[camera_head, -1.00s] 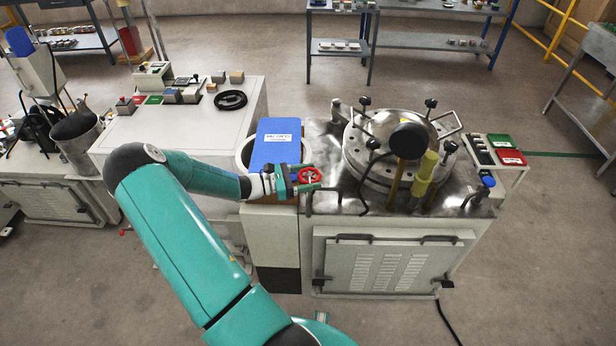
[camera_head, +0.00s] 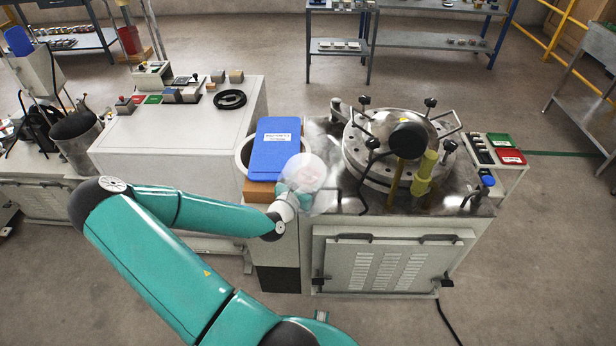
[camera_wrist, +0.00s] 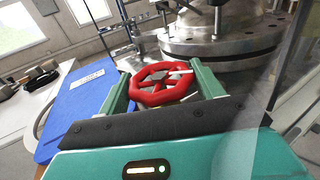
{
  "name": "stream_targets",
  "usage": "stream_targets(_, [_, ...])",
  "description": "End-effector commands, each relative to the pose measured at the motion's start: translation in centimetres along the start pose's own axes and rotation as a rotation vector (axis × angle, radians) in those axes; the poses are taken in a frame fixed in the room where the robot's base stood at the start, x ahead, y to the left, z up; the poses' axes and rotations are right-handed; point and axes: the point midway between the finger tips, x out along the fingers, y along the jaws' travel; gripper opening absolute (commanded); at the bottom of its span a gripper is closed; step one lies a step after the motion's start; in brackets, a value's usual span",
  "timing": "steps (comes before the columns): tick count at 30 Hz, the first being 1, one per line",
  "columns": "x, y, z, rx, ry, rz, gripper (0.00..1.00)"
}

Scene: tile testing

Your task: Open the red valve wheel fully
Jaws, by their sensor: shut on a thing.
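The red valve wheel (camera_wrist: 160,97) is a spoked ring between the two green fingers of my gripper (camera_wrist: 162,76) in the wrist view. My gripper is shut on it, with a finger at either side of the rim. In the head view, my gripper (camera_head: 298,192) is at the left front edge of the steel machine top. A pale, see-through round haze covers the fingers and wheel there, so the wheel shows only faintly.
The round flanged steel vessel (camera_head: 352,160) with knobbed clamps and a yellow post (camera_head: 424,176) stand to the right. A white bench (camera_head: 180,130) lies further left.

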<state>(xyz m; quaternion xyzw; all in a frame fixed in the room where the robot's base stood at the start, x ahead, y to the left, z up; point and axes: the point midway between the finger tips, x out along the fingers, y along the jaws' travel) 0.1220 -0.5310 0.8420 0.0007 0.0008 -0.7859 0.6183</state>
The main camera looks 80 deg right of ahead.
Motion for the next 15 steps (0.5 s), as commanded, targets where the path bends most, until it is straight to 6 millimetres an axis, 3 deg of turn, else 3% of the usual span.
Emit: stream_targets(15, [0.07,-0.49,-0.15,-0.007,0.003,0.483,0.43])
